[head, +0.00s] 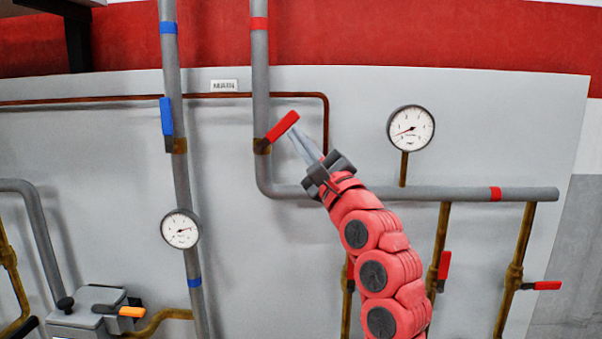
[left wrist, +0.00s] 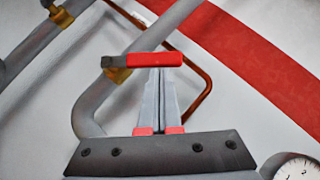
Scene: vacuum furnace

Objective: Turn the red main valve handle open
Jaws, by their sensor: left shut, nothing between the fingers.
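The handle slants up and to the right, away from the pipe. My left gripper (head: 296,136) reaches up from the lower right, shut and empty, with its fingertips at the handle's lower right side. In the left wrist view the handle (left wrist: 155,60) lies across the tips of the closed fingers (left wrist: 160,72). I cannot tell whether they touch it. My right gripper is out of view.
A blue handle (head: 166,117) is on the pipe to the left. Gauges hang at the right (head: 410,129) and lower left (head: 180,229). Other red handles (head: 444,265) (head: 546,285) sit on lower right branches. A thin copper pipe (head: 326,125) runs close beside my gripper.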

